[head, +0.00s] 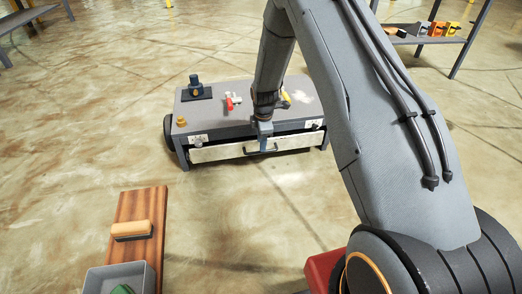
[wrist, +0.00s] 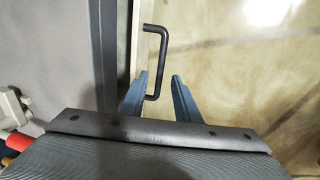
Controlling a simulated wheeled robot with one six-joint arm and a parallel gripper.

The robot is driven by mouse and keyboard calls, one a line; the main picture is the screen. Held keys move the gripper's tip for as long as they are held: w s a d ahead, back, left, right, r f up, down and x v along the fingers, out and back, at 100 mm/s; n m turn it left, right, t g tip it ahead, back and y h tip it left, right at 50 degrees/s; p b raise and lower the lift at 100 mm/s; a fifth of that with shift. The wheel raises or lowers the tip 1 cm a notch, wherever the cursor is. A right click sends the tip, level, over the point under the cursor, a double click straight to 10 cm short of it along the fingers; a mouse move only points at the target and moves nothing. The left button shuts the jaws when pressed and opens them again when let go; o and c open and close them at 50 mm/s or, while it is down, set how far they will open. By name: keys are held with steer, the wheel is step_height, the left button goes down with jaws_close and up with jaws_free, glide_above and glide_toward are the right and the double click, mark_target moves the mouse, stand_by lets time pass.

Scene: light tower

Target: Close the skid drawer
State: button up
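The skid (head: 238,112) is a low grey wheeled box on the floor in the head view. Its drawer (head: 220,152) has a pale front that stands a little out, with a dark gap above it. The drawer's black handle (head: 262,149) sits mid-front; in the wrist view the handle (wrist: 161,45) sticks out from a narrow pale edge. My gripper (head: 263,138) is at the handle. In the wrist view my gripper (wrist: 160,78) has its fingers apart, with the near part of the handle between them. I cannot tell whether they touch it.
A dark device (head: 196,90), a red-handled valve (head: 232,101) and a brass fitting (head: 181,121) are on the skid top. A wooden board (head: 150,200) with a brush (head: 131,230) and a grey bin (head: 117,277) are front left. Floor before the drawer is clear.

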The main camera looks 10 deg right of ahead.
steer(key=f+b, duration=0.1)
steer(key=f, duration=0.1)
steer(key=w+f, duration=0.1)
steer(key=f, duration=0.1)
steer(key=shift+f+b, duration=0.25)
steer(key=shift+b, duration=0.15)
steer(key=shift+s, duration=0.1)
jaws_close()
